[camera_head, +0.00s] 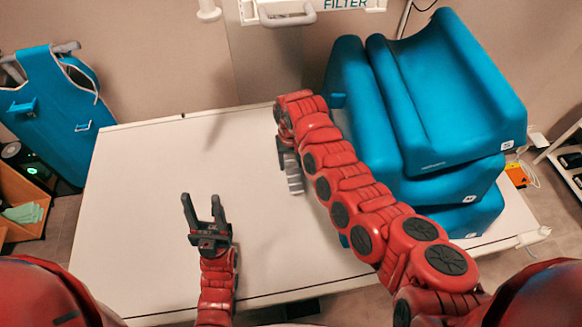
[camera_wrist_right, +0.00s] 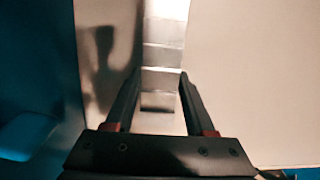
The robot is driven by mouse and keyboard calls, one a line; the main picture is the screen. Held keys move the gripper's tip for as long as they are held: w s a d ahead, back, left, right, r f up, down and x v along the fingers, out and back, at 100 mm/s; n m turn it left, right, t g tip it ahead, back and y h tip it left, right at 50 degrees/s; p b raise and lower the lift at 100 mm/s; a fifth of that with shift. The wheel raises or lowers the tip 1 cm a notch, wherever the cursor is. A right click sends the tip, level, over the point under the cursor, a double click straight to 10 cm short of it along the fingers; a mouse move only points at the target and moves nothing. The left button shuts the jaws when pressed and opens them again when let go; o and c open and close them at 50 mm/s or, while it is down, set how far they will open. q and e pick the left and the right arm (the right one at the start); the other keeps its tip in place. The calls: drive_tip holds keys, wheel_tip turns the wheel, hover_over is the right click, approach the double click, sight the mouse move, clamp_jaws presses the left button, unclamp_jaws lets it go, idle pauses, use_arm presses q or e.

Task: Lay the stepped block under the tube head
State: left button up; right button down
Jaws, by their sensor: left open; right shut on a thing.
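The stepped block (camera_head: 294,178) is a small grey metal piece with several steps, over the white table (camera_head: 150,170). My right gripper (camera_head: 283,152) is shut on it; the arm hides part of both. In the right wrist view the block (camera_wrist_right: 163,55) runs lengthwise away between the two fingers (camera_wrist_right: 158,85). I cannot tell whether it touches the table. My left gripper (camera_head: 204,206) is open and empty over the table's front left. A white housing marked FILTER (camera_head: 330,8), with a grey handle, hangs at the top edge; it seems to be the tube head, mostly cut off.
Large blue cushions (camera_head: 440,90) are stacked on the table's right side, close to my right arm. A blue apron (camera_head: 50,110) hangs at the left, above a wooden box (camera_head: 22,190) on the floor side. The table's left and middle are clear.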

sight(291, 169)
drive_tip(key=shift+f+p, duration=0.35)
drive_tip(key=shift+p, duration=0.05)
wheel_tip(291, 169, down, 2)
drive_tip(key=shift+f+p, duration=0.25)
drive_tip(key=shift+p, duration=0.05)
drive_tip(key=shift+f, duration=0.1)
drive_tip(key=shift+f, duration=0.1)
drive_tip(key=shift+c, duration=1.2)
unclamp_jaws()
